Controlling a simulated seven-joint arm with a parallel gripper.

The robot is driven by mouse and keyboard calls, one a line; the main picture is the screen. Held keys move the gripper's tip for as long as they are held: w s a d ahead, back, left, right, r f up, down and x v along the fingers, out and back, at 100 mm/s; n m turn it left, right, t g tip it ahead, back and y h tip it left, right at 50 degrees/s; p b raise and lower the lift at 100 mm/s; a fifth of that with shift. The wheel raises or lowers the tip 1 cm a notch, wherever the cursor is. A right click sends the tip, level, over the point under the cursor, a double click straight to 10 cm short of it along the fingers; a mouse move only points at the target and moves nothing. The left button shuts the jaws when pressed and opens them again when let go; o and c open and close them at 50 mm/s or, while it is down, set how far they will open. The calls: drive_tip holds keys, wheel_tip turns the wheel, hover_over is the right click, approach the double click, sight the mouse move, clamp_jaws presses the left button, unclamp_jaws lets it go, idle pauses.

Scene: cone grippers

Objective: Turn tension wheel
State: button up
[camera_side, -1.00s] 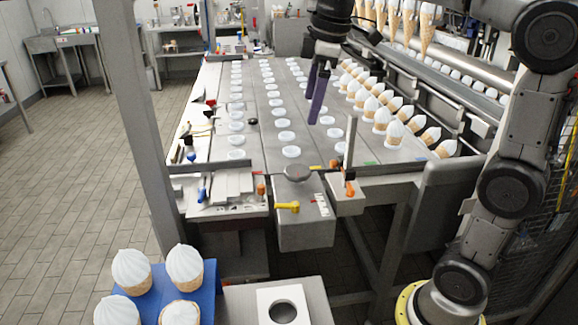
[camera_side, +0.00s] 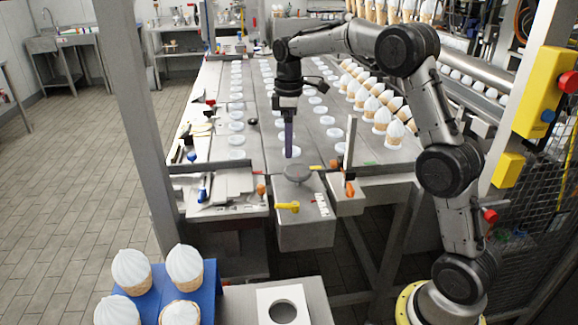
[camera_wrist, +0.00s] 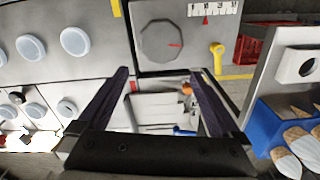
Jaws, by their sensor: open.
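The tension wheel, a grey faceted knob (camera_side: 298,172), sits on top of a grey box at the near end of the table. In the wrist view the wheel (camera_wrist: 160,42) carries a red pointer line and lies just beyond my fingertips. My gripper (camera_side: 288,155) points down just behind the wheel in the side view, its fingers overlapping each other there. In the wrist view my gripper (camera_wrist: 163,72) is open, with nothing between its dark purple fingers. I see no contact with the wheel.
A yellow handle (camera_side: 288,207) and a numbered scale (camera_wrist: 213,9) with a red mark sit by the wheel. An upright grey post (camera_side: 349,142) stands to the right. White discs (camera_side: 237,141) and rows of cones (camera_side: 382,117) cover the table behind.

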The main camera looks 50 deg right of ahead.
sight(289, 170)
wheel_tip(289, 170, down, 8)
drive_tip(key=shift+f, duration=0.15)
idle(0.3)
drive_tip(key=c, duration=1.1)
